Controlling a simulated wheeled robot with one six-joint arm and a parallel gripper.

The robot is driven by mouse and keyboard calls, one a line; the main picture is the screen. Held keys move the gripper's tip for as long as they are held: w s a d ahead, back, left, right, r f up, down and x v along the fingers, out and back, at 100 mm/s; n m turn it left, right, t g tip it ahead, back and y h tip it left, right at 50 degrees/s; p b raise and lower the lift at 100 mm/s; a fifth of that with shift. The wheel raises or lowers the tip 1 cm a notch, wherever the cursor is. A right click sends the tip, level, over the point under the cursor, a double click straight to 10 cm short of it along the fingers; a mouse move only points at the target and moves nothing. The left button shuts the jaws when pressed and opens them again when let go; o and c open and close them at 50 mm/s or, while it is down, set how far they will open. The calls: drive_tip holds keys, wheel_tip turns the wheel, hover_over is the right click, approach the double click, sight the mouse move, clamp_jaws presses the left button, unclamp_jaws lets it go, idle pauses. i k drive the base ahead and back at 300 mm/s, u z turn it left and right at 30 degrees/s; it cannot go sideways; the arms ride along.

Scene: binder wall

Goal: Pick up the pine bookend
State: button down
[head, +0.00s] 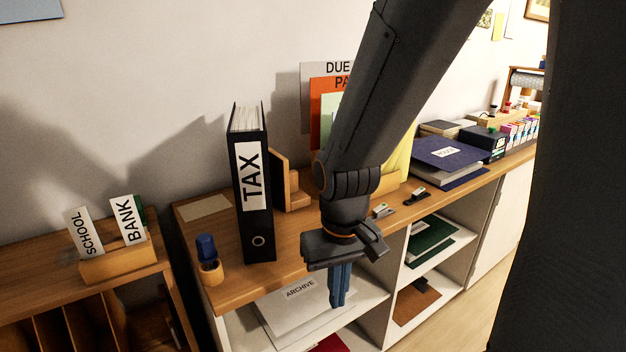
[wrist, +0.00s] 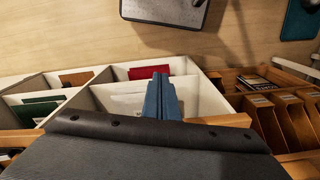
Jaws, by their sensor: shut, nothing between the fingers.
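The pine bookend (head: 280,179) stands on the wooden cabinet top, just right of and partly behind the upright black TAX binder (head: 251,190). Its upright plate and a lower block show in the head view. I do not see it in the wrist view. My gripper (head: 340,288) points down in front of the cabinet's front edge, to the right of the bookend and lower than it. Its blue fingers are shut together with nothing between them. The fingers also show in the wrist view (wrist: 161,98), over the open shelves.
A blue stamp (head: 208,258) stands at the cabinet's left corner. Coloured folders (head: 326,102) stand behind my arm. Small dark clips (head: 417,196) and a navy binder (head: 446,153) lie to the right. A card holder (head: 118,260) sits on the left unit.

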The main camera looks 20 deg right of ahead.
sight(286, 193)
drive_tip(key=z, duration=1.6)
drive_tip(key=i, duration=0.75)
drive_tip(key=u, duration=0.75)
